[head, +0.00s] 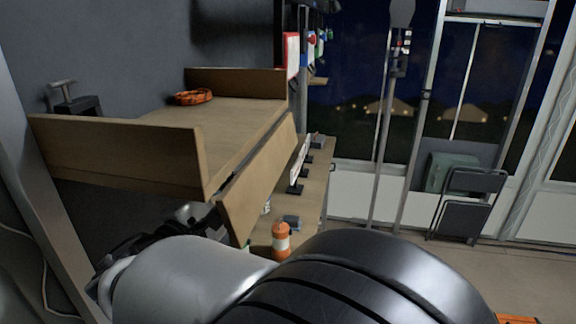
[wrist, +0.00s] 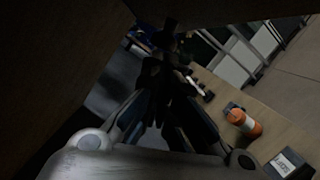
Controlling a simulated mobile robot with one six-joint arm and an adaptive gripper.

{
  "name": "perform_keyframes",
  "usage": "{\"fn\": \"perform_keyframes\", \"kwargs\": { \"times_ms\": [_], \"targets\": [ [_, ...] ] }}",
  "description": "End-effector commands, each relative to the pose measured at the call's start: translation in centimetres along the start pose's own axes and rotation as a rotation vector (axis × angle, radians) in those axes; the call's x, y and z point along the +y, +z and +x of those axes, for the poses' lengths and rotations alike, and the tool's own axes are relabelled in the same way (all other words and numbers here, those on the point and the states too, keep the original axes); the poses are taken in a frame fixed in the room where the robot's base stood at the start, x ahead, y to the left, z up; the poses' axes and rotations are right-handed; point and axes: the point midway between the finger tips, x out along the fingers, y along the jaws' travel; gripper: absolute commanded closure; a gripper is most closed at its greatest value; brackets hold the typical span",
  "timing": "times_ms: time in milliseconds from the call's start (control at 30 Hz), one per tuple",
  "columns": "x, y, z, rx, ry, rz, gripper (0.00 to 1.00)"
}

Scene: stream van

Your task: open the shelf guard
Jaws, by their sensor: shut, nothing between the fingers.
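The shelf guard (head: 258,181) is a long wooden panel along the right, open side of the wooden shelf (head: 225,128). It hangs tilted outward, with a dark gap between it and the shelf edge near its close end. My gripper (head: 203,214) is low by the guard's near end, below the shelf, partly hidden by my arm in the head view. In the wrist view my gripper (wrist: 166,75) has its dark fingers together and empty. Dark wooden surfaces fill the top and left there; I cannot tell whether the fingers touch the guard.
An orange coil (head: 194,97) lies on the shelf. Below is a wooden counter (head: 314,190) with an orange-and-white bottle (head: 281,240), also in the wrist view (wrist: 243,121), and a small grey box (head: 291,222).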

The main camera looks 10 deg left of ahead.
Motion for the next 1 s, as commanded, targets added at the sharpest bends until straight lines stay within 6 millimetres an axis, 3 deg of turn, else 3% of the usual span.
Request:
{"fn": "perform_keyframes", "kwargs": {
  "times_ms": [367,1000],
  "targets": [
    [-0.8,0.6,0.2,-0.001,0.024,-0.096,1.0],
    [-2.8,3.0,0.8,0.0,0.105,-0.419,1.0]
  ]
}}
